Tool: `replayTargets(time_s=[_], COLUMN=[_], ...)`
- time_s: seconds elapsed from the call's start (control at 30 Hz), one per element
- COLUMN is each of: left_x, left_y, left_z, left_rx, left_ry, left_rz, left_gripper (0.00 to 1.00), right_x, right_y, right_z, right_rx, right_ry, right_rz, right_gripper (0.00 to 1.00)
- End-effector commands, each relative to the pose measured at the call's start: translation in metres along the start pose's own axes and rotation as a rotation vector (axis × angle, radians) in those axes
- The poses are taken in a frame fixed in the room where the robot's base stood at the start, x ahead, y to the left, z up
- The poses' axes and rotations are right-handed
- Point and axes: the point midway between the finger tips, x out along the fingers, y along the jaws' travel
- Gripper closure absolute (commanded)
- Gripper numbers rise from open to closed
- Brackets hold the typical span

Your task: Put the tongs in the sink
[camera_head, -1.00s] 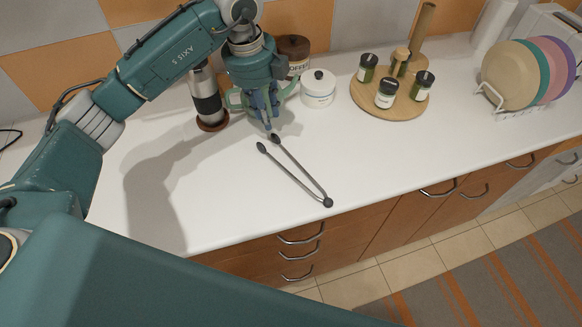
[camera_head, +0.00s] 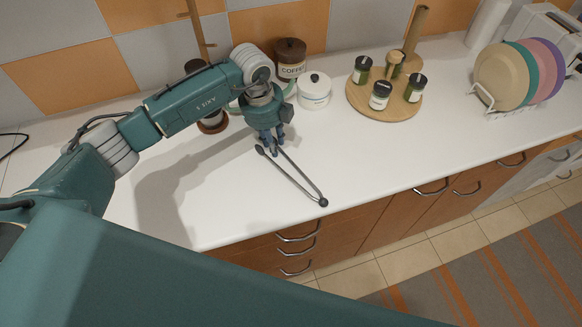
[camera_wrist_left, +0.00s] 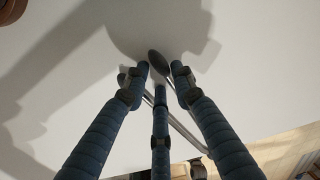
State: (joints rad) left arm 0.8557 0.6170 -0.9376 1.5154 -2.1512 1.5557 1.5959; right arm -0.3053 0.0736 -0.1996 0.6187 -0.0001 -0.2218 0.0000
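The dark tongs (camera_head: 323,202) lie on the white counter. Their jaws are spread toward the back and their joint end is near the front edge. My left gripper (camera_head: 272,146) points down over the jaw end of the tongs. In the left wrist view its blue fingers (camera_wrist_left: 159,72) are apart. One dark tong tip (camera_wrist_left: 157,61) shows between the fingertips, and the other is beside the left finger, partly hidden. I cannot tell whether the fingers touch the tongs. My right gripper and the sink are not in view.
Behind the gripper stand a brown coffee jar (camera_head: 290,58) and a white lidded pot (camera_head: 314,91). A round board (camera_head: 384,107) holds several spice jars. A rack of plates (camera_head: 503,77) stands at the right. The counter right of the tongs is clear.

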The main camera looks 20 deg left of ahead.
Motion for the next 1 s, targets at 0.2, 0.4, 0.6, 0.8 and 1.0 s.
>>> replayTargets(time_s=[0.2,0.4,0.6,0.8,1.0], left_x=[0.0,-0.001,-0.003,-0.029,-0.069], left_y=[0.0,0.0,-0.001,-0.005,-0.01], left_z=[0.0,0.0,0.0,0.001,0.001], left_rx=[0.0,0.0,0.0,0.001,0.001], left_ry=[0.0,0.0,0.0,-0.003,-0.002], left_rz=[0.0,-0.001,-0.002,-0.006,-0.006], left_gripper=[0.99,1.0,1.0,1.0,1.0], right_x=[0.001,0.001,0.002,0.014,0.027], right_y=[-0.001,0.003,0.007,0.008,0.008], right_z=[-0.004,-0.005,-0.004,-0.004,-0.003], right_rx=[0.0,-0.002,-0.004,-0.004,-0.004], right_ry=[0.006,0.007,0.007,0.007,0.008], right_rz=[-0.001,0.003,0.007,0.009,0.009], right_gripper=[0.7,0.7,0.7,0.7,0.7])
